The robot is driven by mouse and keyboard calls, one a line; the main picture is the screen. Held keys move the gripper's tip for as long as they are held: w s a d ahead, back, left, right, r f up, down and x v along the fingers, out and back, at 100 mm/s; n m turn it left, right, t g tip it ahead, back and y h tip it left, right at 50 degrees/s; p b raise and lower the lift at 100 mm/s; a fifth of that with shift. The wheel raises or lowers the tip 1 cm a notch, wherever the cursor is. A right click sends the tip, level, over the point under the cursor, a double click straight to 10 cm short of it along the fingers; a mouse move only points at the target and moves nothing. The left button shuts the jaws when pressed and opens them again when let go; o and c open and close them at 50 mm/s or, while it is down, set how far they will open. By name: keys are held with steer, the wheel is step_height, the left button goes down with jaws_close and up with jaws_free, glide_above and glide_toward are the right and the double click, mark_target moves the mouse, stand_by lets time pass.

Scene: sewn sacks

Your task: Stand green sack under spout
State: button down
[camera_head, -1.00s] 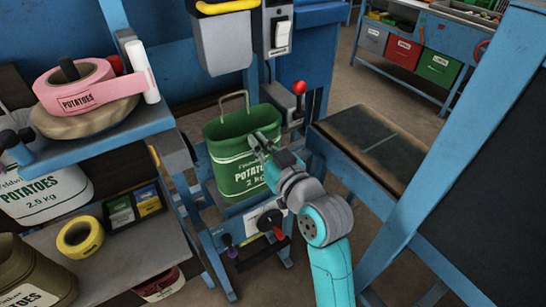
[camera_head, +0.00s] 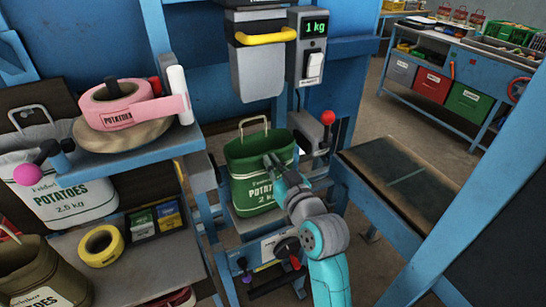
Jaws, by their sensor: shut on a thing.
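The green sack (camera_head: 252,187), printed with potatoes and 2 kg, stands upright and open on a small platform of the blue machine. It is below and slightly in front of the grey spout (camera_head: 257,72), which has a yellow handle. A wire handle rises at the sack's back rim. My gripper (camera_head: 272,163) is shut on the sack's upper right front rim. The fingertips are small here and partly merge with the sack.
A display (camera_head: 316,28) reads 1 kg above a white switch. A red-knobbed lever (camera_head: 327,118) stands right of the sack. The blue shelf at left holds a pink label roll (camera_head: 120,104). A dark-topped bench (camera_head: 400,178) is at right.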

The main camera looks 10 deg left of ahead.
steer(key=shift+f, duration=0.15)
steer(key=c, duration=1.7)
jaws_free()
steer(key=shift+f, duration=0.3)
steer(key=o, duration=0.4)
steer(key=shift+r, duration=0.1)
steer(key=v, duration=1.2)
